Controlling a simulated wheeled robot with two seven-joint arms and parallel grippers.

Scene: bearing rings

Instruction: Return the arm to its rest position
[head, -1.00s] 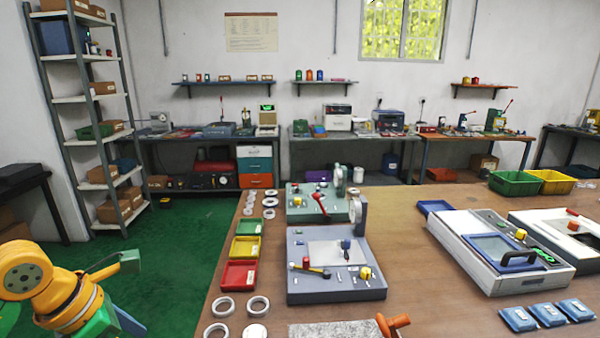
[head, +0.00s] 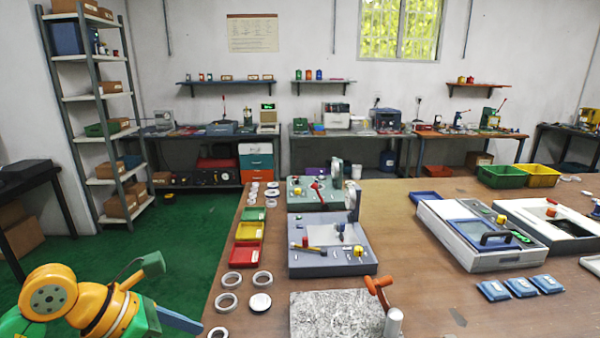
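My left arm, orange and yellow with green parts, comes in at the lower left, over the floor beside the workbench (head: 420,300). A blue finger-like part of my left gripper (head: 180,320) points right and down, close to the bench's left edge. The gripper's opening is hidden behind the arm links and the frame edge. I see nothing held. My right arm and gripper are out of view. Several pale bearing rings (head: 229,291) lie flat on the bench's near left, around a white disc (head: 260,302).
Green, yellow (head: 249,231) and red (head: 245,257) trays line the bench's left side. A grey-blue fixture (head: 330,262) and a speckled plate (head: 335,315) with an orange-handled tool (head: 378,290) stand nearby. A white machine (head: 480,235) and blue pads (head: 521,287) sit right.

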